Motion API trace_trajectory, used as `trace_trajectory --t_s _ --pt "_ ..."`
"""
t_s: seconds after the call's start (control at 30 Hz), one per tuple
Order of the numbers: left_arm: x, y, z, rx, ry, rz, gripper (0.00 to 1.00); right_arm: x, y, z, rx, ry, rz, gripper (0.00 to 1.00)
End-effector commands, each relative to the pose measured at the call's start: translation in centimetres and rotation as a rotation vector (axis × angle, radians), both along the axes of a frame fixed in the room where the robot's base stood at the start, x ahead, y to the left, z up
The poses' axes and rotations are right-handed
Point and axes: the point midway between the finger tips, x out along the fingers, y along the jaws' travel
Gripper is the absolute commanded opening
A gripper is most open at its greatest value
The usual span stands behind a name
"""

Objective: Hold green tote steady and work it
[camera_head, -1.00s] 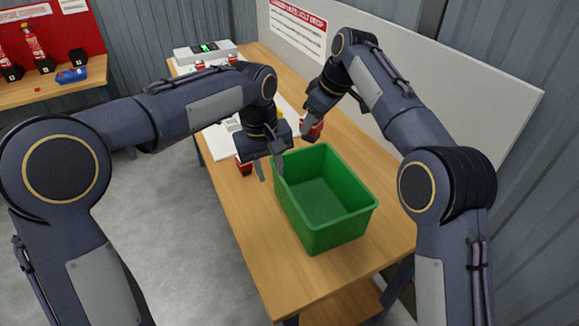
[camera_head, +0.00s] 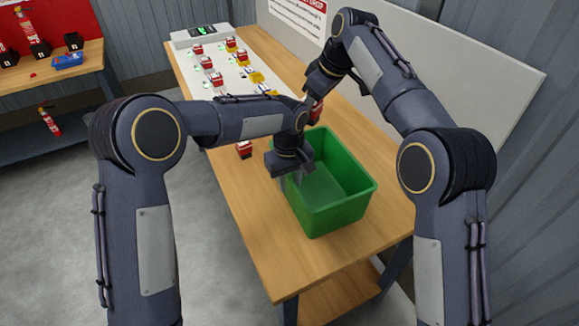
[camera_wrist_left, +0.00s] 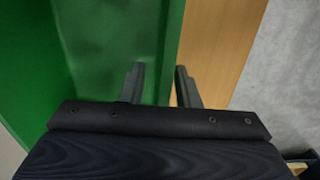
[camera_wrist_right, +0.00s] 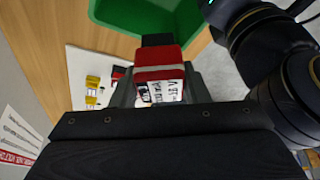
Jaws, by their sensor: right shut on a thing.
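The open green tote (camera_head: 338,218) stands upright on the wooden table and looks empty where I can see inside. My left gripper (camera_head: 290,180) is at its left wall. In the left wrist view the fingers (camera_wrist_left: 158,80) are apart, one over the tote's green wall (camera_wrist_left: 110,40) and one just outside, above the wood. My right gripper (camera_head: 313,98) is shut on a red block with a white label and dark end (camera_wrist_right: 160,75), held beyond the tote's far edge. The block partly shows in the head view (camera_head: 317,110).
A white board (camera_head: 228,80) with several red and yellow pieces lies farther along the table. A small red block (camera_head: 244,149) sits near the left edge. A grey-white panel (camera_head: 440,85) borders the right side. The near table end is clear.

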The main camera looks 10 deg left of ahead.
Motion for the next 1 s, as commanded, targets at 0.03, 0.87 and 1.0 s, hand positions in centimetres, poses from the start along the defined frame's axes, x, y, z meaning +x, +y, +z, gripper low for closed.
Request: trace_trajectory --t_s 0.03,0.87,1.0 --pt "-0.1 0.0 -0.6 0.001 0.003 0.000 0.29 0.0 0.0 0.0 0.001 0.000 0.000 0.16" --pt "0.0 0.0 -1.6 0.000 0.000 0.000 0.00 0.0 0.0 0.0 0.001 0.000 0.000 0.16" --pt "0.0 0.0 -1.6 0.000 0.000 0.000 0.00 0.0 0.0 0.0 0.000 -0.001 0.000 0.16"
